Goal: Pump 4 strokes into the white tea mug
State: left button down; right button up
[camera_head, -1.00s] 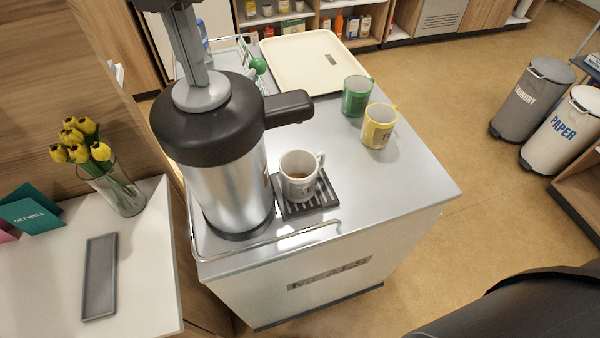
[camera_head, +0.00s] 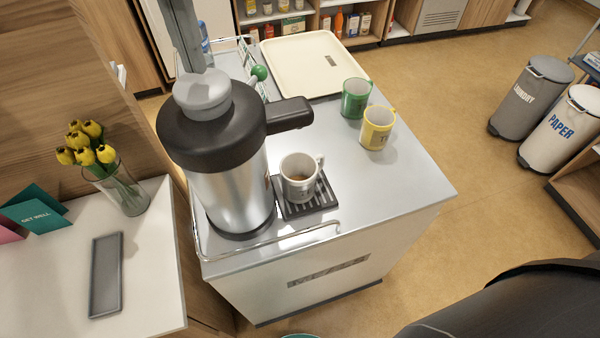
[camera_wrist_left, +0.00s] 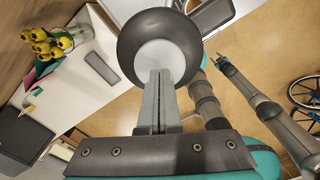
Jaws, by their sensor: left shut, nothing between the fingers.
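The pump flask (camera_head: 232,190) is a steel airpot with a dark lid, a grey pump knob (camera_head: 202,94) and a dark spout (camera_head: 290,114). The white tea mug (camera_head: 300,178) stands upright on the black drip tray (camera_head: 322,200) under the spout, with some brown liquid inside. My left gripper (camera_head: 192,68) is shut and empty, its fingertips at the knob's top; contact is unclear. In the left wrist view, the fingers (camera_wrist_left: 159,78) point at the pale knob (camera_wrist_left: 160,58). My right gripper (camera_wrist_left: 219,62) is small there, away from the flask; its jaws are unclear.
A green mug (camera_head: 356,98) and a yellow mug (camera_head: 377,128) stand right of the flask on the cart top (camera_head: 400,185). A cream tray (camera_head: 312,40) lies behind. A wire rail (camera_head: 270,243) edges the cart. A vase of yellow tulips (camera_head: 122,190) stands left.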

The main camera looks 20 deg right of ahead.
aim_at(200, 82)
pick_arm(q)
jog(key=shift+f, duration=0.15)
dwell(0.3)
jog(key=shift+f+b, duration=1.55)
jog(key=shift+f, duration=0.25)
jog(key=shift+r, duration=0.2)
jog(key=shift+r+p, duration=1.3)
jog(key=shift+r, duration=0.45)
jog(key=shift+f, duration=0.1)
